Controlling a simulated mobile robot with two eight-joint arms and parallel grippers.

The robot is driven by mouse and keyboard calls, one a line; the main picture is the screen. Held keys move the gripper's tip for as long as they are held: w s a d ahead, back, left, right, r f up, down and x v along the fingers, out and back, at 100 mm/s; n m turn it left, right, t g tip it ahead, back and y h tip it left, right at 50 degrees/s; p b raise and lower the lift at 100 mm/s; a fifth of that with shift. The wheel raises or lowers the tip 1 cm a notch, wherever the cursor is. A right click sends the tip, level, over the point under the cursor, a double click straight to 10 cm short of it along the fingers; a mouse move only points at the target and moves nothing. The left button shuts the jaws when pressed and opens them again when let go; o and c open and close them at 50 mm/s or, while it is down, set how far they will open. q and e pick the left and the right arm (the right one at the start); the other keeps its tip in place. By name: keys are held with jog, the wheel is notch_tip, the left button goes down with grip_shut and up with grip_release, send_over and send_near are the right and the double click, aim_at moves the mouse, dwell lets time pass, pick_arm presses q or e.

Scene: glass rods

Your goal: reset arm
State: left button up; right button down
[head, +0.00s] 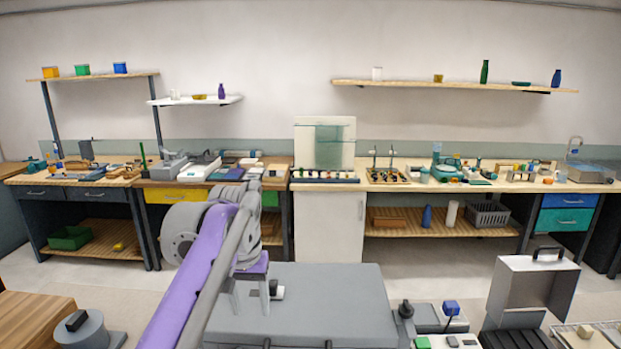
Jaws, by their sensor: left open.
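My left arm (196,270), purple and grey, reaches up from the bottom of the head view and bends at a large round grey joint. Its gripper (250,298) hangs below a purple wrist part and points down. The two fingers are apart with nothing seen between them. The gripper is in front of or over the left part of a flat grey surface (330,305); I cannot tell whether it touches. A small black and white item (277,291) is just right of the fingers. My right gripper is not in view. I cannot make out any glass rods.
A long bench (420,185) with lab tools runs along the back wall, with shelves (455,86) above. A metal case (530,295) and small devices (430,318) stand at front right. A round grey device (85,330) is at front left. Bare floor lies between.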

pick_arm(q)
jog(key=s+a+f+t, duration=0.2)
jog(key=s+a+f, duration=0.1)
jog(key=s+f, duration=0.7)
jog(key=s+a+f+t, duration=0.3)
jog(key=s+f, duration=0.7)
jog(key=f, duration=0.1)
jog(key=shift+s+f, duration=0.3)
jog(key=shift+f, duration=0.1)
